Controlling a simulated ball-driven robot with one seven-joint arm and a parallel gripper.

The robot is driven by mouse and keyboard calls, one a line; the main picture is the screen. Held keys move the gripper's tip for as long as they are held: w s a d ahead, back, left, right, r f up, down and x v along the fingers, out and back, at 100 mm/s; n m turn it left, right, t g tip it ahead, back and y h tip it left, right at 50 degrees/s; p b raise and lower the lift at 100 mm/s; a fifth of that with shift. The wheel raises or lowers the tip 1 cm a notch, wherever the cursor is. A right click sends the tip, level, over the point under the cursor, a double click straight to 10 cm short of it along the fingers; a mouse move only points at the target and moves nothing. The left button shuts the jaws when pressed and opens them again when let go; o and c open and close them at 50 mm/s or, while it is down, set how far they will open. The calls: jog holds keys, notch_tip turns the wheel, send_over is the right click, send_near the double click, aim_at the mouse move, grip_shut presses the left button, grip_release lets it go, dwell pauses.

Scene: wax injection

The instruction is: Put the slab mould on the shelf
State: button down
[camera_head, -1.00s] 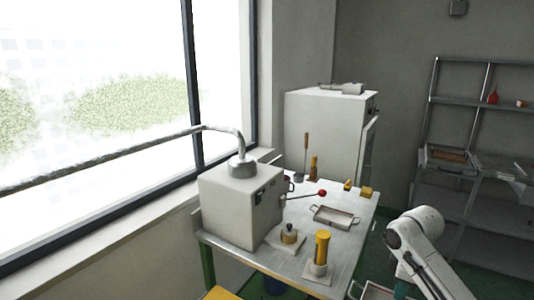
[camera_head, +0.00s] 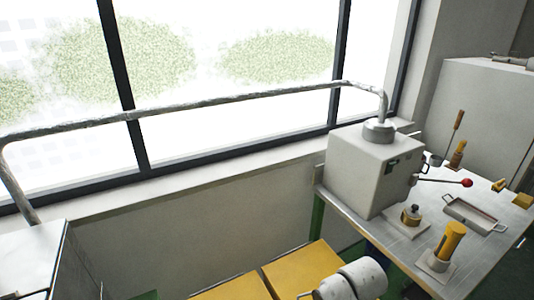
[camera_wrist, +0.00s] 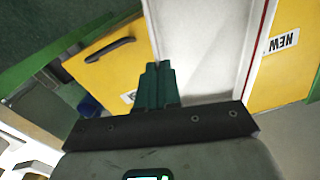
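I cannot pick out the slab mould with certainty in either current view. The shelf is outside both current views. My gripper (camera_wrist: 160,84) shows in the wrist view with its green fingers side by side and no clear gap between them. I see nothing held in it. It points towards a pale panel (camera_wrist: 200,45) between yellow fronts. In the head view only part of my white arm shows at the bottom, and the gripper is out of sight.
A metal bench (camera_head: 408,252) at the right carries a grey box machine (camera_head: 365,172) with a red-knobbed lever, a shallow two-handled tray (camera_head: 472,215) and a yellow cylinder (camera_head: 449,241). Yellow-topped units (camera_head: 308,270) stand below the window. A yellow front (camera_wrist: 108,62) has a black handle.

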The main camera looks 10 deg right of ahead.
jog(key=a+f, duration=0.1)
jog(key=a, duration=0.1)
jog(key=s+a, duration=0.1)
jog(key=a, duration=0.1)
jog(key=a+f, duration=0.1)
jog(key=a, duration=0.1)
jog(key=shift+s+a+f, duration=0.1)
jog(key=shift+s+f, duration=0.15)
jog(key=shift+f, duration=0.05)
